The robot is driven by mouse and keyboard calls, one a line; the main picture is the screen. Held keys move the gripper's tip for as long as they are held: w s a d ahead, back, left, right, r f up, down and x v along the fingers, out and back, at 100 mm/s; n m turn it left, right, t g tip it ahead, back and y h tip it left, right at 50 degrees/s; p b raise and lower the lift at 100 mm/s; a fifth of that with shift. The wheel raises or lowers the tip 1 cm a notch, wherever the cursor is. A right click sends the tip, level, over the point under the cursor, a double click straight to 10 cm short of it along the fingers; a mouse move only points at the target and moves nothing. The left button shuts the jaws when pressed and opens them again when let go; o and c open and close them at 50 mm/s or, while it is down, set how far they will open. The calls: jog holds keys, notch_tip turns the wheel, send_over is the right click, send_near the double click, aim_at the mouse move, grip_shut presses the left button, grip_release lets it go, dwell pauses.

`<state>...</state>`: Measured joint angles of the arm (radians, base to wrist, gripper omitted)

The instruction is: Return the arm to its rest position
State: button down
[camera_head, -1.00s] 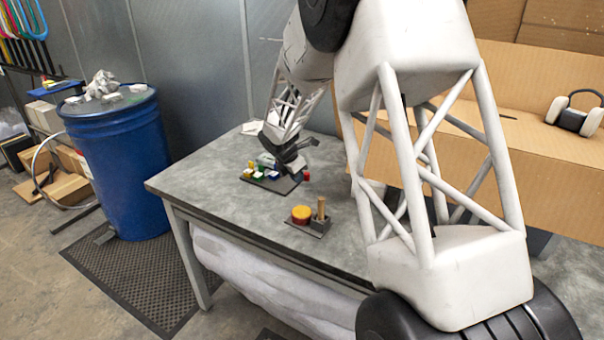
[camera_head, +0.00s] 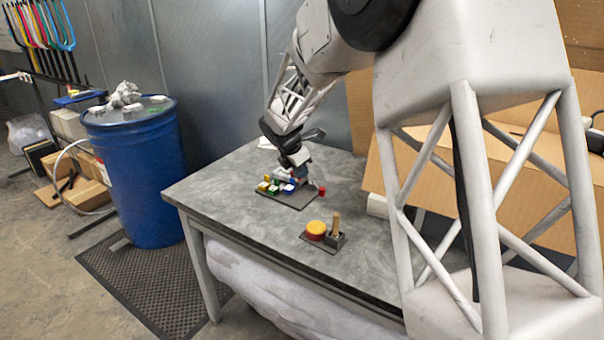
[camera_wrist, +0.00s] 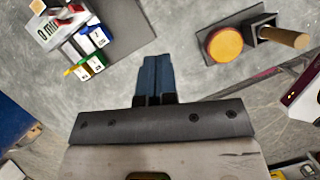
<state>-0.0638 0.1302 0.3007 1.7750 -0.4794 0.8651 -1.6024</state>
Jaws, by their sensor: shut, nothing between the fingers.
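My gripper (camera_head: 303,180) hangs from my arm above the right part of a dark board (camera_head: 290,199) on the grey table. In the wrist view its two blue fingers (camera_wrist: 156,57) are together with nothing between them, over bare table. Coloured blocks (camera_wrist: 88,52) in white, green, blue and yellow are on the board, to the left of the fingers there. A small red block (camera_head: 322,191) sits at the board's right side in the head view. The gripper partly hides the board.
A second dark board (camera_head: 316,243) near the table's front edge holds a yellow-orange round piece (camera_head: 316,229) and an upright wooden peg (camera_head: 336,224). A blue barrel (camera_head: 138,170) stands left of the table (camera_head: 220,200). Cardboard (camera_head: 545,185) is at right, behind my arm.

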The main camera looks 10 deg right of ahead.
jog(key=s+r+m+y, duration=0.1)
jog(key=s+r+m, duration=0.45)
jog(key=s, duration=0.65)
jog(key=s+r+m+y, duration=0.1)
jog(key=s+r+m, duration=0.45)
jog(key=s, duration=0.75)
jog(key=s+f+m+y, duration=0.2)
jog(key=s+m, duration=0.9)
jog(key=s, duration=1.3)
jog(key=shift+a+m+t, duration=0.4)
